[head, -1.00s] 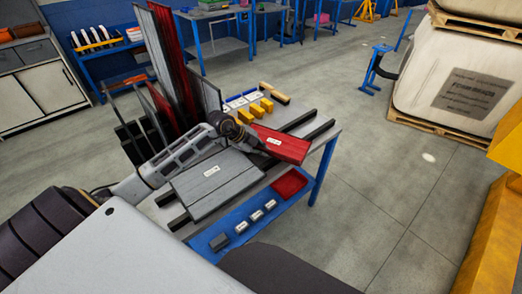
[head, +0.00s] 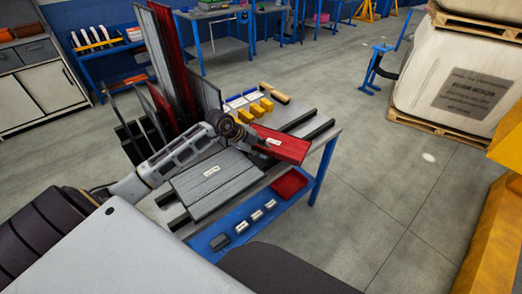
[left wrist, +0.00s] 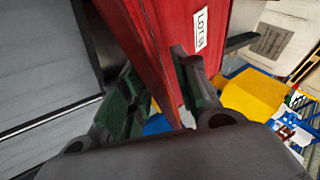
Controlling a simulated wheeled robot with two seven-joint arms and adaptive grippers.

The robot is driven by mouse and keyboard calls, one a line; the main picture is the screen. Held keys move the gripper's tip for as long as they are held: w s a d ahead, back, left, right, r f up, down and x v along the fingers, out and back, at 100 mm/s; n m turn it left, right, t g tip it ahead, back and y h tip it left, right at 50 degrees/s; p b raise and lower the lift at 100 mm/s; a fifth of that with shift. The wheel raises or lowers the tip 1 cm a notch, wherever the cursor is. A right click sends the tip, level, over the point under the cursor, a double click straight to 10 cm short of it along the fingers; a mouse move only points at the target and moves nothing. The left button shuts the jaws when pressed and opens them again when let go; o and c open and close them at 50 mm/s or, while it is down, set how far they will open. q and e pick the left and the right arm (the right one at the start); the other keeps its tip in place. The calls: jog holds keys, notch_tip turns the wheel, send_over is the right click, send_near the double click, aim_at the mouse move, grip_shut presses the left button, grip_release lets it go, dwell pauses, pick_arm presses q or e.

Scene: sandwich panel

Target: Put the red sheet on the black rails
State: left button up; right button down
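The red sheet (head: 290,149) with a white label is held in the air, tilted, over the right part of the work table. My left gripper (head: 248,141) is shut on its near-left edge. In the left wrist view the red sheet (left wrist: 197,72) stands between the two green-padded fingers (left wrist: 163,100). A grey sheet (head: 222,187) with a label lies across the black rails at the left. The black rails (head: 318,129) show bare at the right, below and beyond the red sheet; my arm and the sheets hide their middle. My right gripper is not in view.
Red and grey panels (head: 180,62) stand in a rack behind my left arm. Yellow blocks (head: 256,109) sit at the table's back.

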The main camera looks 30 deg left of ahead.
pick_arm(q)
jog(key=v, duration=1.1)
jog(key=shift+r+p, duration=0.15)
jog(key=shift+p, duration=0.15)
jog(key=shift+s+a, duration=0.1)
jog(key=shift+s, duration=0.05)
